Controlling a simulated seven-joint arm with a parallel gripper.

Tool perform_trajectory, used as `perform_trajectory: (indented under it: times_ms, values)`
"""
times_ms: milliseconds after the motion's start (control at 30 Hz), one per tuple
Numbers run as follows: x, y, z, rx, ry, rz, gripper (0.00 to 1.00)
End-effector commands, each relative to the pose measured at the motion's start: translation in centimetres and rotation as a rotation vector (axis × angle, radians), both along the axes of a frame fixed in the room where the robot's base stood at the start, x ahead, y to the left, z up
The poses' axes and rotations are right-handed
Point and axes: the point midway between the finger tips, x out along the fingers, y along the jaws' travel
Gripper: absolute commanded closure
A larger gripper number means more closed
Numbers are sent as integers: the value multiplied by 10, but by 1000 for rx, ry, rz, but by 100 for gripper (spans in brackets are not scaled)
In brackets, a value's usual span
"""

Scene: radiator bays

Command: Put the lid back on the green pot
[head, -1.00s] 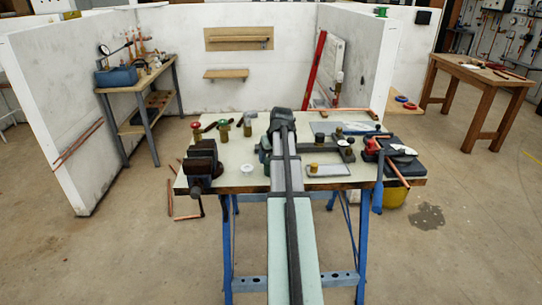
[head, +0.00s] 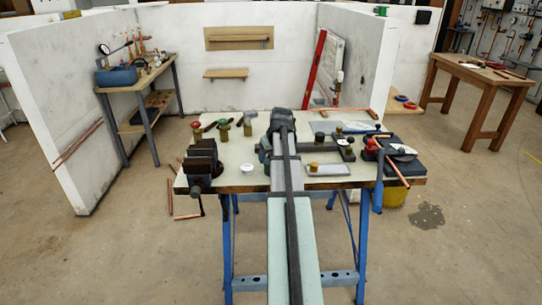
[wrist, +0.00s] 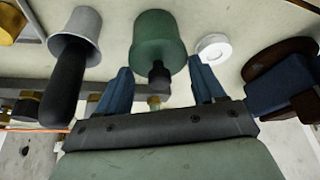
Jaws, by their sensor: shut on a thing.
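A green pot (wrist: 158,40) shows in the wrist view, with a short dark knob-like piece at the end facing my gripper. My gripper (wrist: 160,63) is shut on its sides near that end, one blue fingertip on each side. The exact contact is hard to make out. A white round disc (wrist: 213,47), which looks like a lid, lies apart from the pot, just beyond one finger. In the head view the white disc (head: 249,169) lies on the bench left of my arm. There my gripper (head: 282,125) is over the bench, and my arm hides the pot.
A grey cup-like thing with a long dark handle (wrist: 75,35) stands beside the pot in the wrist view. A dark vise (head: 203,165) is at the bench's left edge. Several brass-bodied parts stand at the back left, and a grey tray (head: 338,171) lies right of my arm.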

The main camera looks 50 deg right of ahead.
Motion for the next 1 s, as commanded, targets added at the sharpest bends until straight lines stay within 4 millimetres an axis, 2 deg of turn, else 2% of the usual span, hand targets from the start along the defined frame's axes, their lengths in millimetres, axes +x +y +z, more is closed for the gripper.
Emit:
perform_trajectory:
  times_ms: [367, 400, 500, 700, 1000]
  values:
    - [0, 0, 0, 0, 0, 0, 61]
    - [0, 0, 0, 0, 0, 0, 29]
    - [0, 0, 0, 0, 0, 0, 19]
    - [0, 0, 0, 0, 0, 0, 2]
    - [0, 0, 0, 0, 0, 0, 0]
